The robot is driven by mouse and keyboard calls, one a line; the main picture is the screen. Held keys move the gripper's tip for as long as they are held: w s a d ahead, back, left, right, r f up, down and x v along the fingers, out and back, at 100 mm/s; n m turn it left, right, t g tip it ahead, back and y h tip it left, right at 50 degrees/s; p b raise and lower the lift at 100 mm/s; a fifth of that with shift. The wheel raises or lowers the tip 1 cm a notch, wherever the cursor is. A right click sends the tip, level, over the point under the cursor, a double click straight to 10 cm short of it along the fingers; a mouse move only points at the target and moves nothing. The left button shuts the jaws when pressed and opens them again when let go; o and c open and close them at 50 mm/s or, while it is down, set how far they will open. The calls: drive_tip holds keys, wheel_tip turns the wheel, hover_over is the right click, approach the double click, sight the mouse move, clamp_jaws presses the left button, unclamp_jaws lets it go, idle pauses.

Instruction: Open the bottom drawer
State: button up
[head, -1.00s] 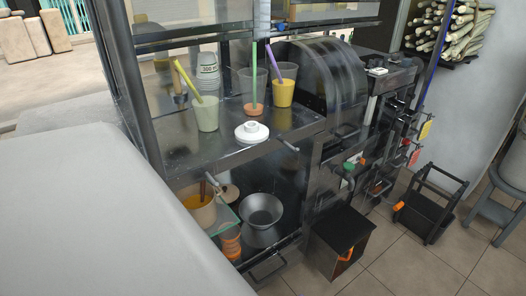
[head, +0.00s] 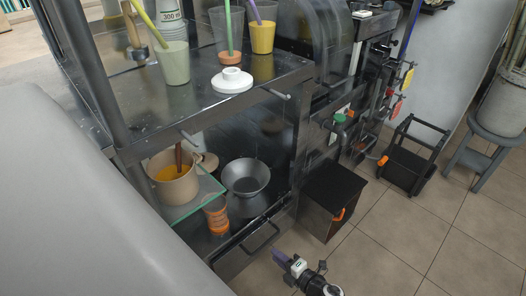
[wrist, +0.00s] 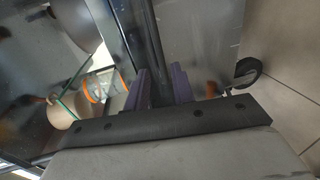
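The bottom drawer (head: 232,264) is a dark metal front low on the cabinet, below the open shelf bay. It looks closed. Its dark bar handle (head: 262,238) runs along the front. My gripper (head: 280,257) is low in front of the drawer, near the handle's right end and apart from it in the head view. In the wrist view my gripper's two purple fingers (wrist: 158,88) stand apart with nothing clearly held. A dark metal edge shows beyond them. A black curved piece (wrist: 250,72) is to their right; I cannot tell whether it is the handle.
Above the drawer are a metal funnel bowl (head: 246,177), an orange jar (head: 217,217) and a pot (head: 174,186) on a glass shelf. A black bin (head: 327,203) stands right of the drawer. Tiled floor (head: 385,255) is open in front.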

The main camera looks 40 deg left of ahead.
sight(264, 244)
drive_tip(key=x, duration=0.7)
drive_tip(key=shift+w+a+f, duration=0.1)
drive_tip(key=shift+w+a, duration=0.05)
drive_tip(key=shift+a, duration=0.2)
clamp_jaws()
